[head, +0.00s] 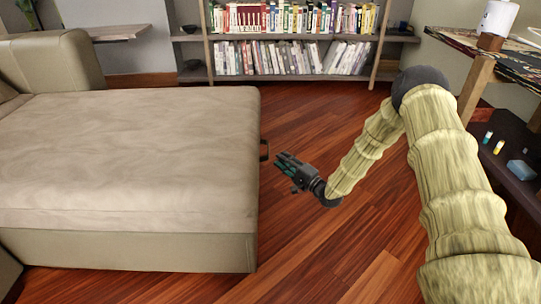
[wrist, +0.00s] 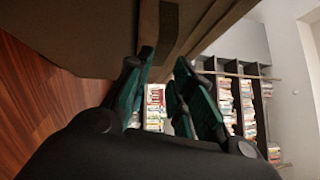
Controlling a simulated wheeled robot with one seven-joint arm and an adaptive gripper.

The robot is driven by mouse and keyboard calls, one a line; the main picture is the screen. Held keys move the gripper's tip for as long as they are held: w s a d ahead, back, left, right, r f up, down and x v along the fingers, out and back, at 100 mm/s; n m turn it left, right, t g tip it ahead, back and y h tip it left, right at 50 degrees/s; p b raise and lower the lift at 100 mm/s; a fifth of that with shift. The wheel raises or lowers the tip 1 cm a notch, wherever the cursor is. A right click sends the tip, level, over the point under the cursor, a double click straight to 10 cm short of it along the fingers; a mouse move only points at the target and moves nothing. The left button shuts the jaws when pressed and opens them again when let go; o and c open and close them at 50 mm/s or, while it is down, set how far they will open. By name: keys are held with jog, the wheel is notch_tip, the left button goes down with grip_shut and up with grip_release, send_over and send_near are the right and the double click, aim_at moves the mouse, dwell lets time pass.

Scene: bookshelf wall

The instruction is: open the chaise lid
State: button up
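The chaise (head: 130,160) is a beige upholstered block on the left of the head view. Its flat cushioned lid (head: 140,140) lies level on the base (head: 130,250). A small dark handle (head: 263,150) sticks out from the chaise's right side. My gripper (head: 282,162) is just right of that side, a little below and right of the handle, pointing left. In the wrist view my gripper (wrist: 157,85) has its fingers apart with nothing between them. A dark strap-like piece (wrist: 168,28), likely the handle, shows above the fingertips, close to the chaise's side (wrist: 90,35).
A bookshelf (head: 295,45) full of books stands at the back; it also shows in the wrist view (wrist: 238,95). A side table (head: 500,150) with small items stands at the right. The wood floor (head: 310,240) around my gripper is clear.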

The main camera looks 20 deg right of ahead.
jog(key=b+x, duration=0.3)
jog(key=x, duration=0.4)
jog(key=shift+w+a, duration=0.1)
jog(key=shift+c, duration=0.5)
grip_shut()
